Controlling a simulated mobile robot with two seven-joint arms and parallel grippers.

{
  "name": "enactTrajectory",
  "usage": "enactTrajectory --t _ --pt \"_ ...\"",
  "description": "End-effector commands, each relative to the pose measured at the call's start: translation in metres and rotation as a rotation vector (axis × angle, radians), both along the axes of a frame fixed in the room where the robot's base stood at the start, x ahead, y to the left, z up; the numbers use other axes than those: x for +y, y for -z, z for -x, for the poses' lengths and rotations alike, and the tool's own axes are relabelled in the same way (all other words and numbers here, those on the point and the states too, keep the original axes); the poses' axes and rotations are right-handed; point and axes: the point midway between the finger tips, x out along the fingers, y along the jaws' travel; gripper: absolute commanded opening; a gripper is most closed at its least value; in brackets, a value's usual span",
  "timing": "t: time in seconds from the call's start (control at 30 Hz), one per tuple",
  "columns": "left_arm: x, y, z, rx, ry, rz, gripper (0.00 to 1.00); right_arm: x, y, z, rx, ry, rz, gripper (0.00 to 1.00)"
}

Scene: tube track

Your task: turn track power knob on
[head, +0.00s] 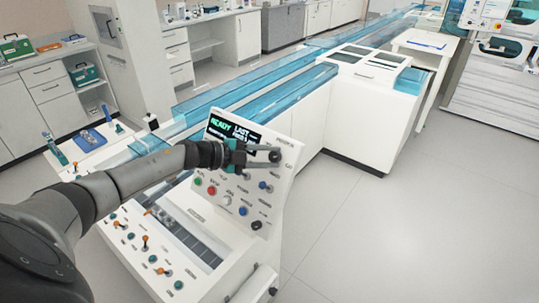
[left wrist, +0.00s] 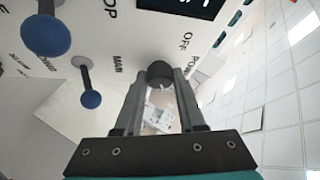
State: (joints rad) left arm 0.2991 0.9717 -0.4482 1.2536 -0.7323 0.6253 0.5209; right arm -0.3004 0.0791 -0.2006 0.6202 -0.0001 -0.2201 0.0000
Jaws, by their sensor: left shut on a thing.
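The track power knob is a dark round knob (left wrist: 160,72) between my left fingertips in the left wrist view, near the "OFF" and "POWER" lettering. In the head view the dark knob (head: 275,156) is at the upper right of the white control panel (head: 283,185). My left gripper (head: 262,155) reaches across the panel from the left and is shut on the knob; its fingers also show in the left wrist view (left wrist: 160,85). The knob's pointer direction cannot be made out. My right gripper is not in view.
Blue knobs (left wrist: 91,99) stick out beside the gripper. The panel also has a lit screen (head: 233,133), a red button (head: 212,191) and a lower deck with several orange and teal controls. Blue-covered track (head: 270,100) runs behind. The floor at the right is clear.

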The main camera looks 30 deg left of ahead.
Motion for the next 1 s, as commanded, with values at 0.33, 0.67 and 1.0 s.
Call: enactTrajectory --t 0.33,0.67,1.0 --pt "0.001 -0.005 -0.002 -0.020 0.146 -0.256 0.00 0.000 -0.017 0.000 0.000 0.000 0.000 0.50" --pt "0.000 -0.004 -0.002 -0.031 0.231 -0.401 0.00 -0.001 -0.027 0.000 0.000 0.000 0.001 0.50" --pt "0.000 -0.003 -0.002 -0.034 0.257 -0.445 0.00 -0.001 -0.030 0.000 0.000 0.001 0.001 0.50"
